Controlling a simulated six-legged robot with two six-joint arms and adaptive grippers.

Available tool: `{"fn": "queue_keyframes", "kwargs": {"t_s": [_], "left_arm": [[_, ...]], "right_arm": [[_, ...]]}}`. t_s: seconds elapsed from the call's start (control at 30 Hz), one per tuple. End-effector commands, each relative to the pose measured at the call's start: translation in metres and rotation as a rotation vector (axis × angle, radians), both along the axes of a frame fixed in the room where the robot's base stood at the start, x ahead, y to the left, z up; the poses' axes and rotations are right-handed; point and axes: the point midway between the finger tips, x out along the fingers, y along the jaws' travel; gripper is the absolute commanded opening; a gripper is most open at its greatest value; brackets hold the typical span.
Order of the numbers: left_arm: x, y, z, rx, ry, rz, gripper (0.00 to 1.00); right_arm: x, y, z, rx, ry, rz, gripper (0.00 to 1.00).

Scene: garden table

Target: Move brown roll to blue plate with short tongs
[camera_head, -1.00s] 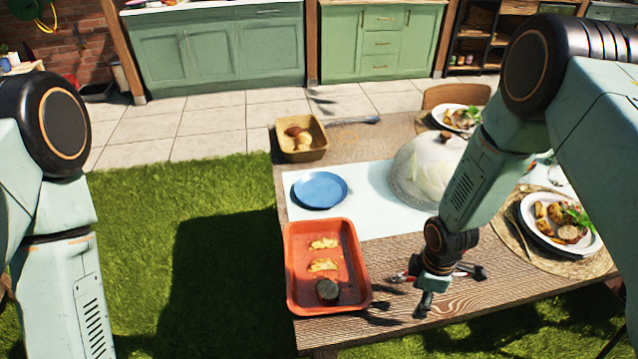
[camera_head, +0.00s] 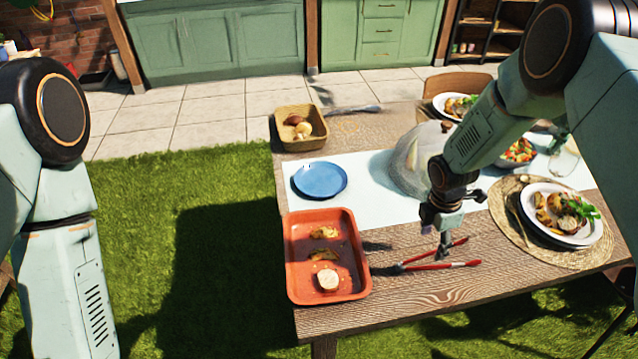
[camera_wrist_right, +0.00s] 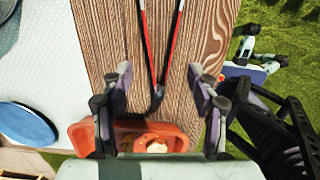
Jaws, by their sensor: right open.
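A brown roll (camera_head: 294,119) lies in a tan basket (camera_head: 289,143) at the table's back left, beside paler pieces. The blue plate (camera_head: 320,181) is empty on the white runner; part of it also shows in the right wrist view (camera_wrist_right: 27,125). Red-handled tongs (camera_head: 429,266) lie spread on the bare wood, right of the orange tray. My right gripper (camera_head: 443,252) is open and empty above the tongs. In the right wrist view its fingers (camera_wrist_right: 158,95) stand apart on either side of the tongs' narrow end (camera_wrist_right: 157,88). My left gripper is out of view.
The orange tray (camera_head: 291,262) holds several food pieces. A clear dome (camera_head: 405,165) stands behind my right gripper. A filled white plate (camera_head: 590,238) sits on a woven mat at right. A long grey utensil (camera_head: 352,109) lies right of the basket. The front table edge is clear.

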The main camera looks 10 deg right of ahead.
Motion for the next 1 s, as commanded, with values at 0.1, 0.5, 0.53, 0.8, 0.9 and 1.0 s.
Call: {"fn": "queue_keyframes", "kwargs": {"t_s": [0.1,0.5,0.53,0.8,0.9,1.0], "left_arm": [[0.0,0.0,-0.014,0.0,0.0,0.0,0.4],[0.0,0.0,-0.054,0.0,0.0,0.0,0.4],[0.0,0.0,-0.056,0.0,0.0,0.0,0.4],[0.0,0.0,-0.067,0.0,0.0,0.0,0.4],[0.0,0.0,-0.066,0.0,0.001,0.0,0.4],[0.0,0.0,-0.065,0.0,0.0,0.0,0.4]], "right_arm": [[0.0,-0.001,-0.017,0.0,0.001,-0.001,0.6],[0.0,-0.006,-0.066,0.0,0.0,0.0,0.6],[0.0,-0.006,-0.069,0.0,0.001,-0.001,0.6],[0.001,-0.008,-0.082,0.0,0.0,-0.001,0.6],[0.001,-0.008,-0.081,0.0,0.0,-0.001,0.6],[0.001,-0.008,-0.08,0.0,0.0,-0.001,0.6]]}}
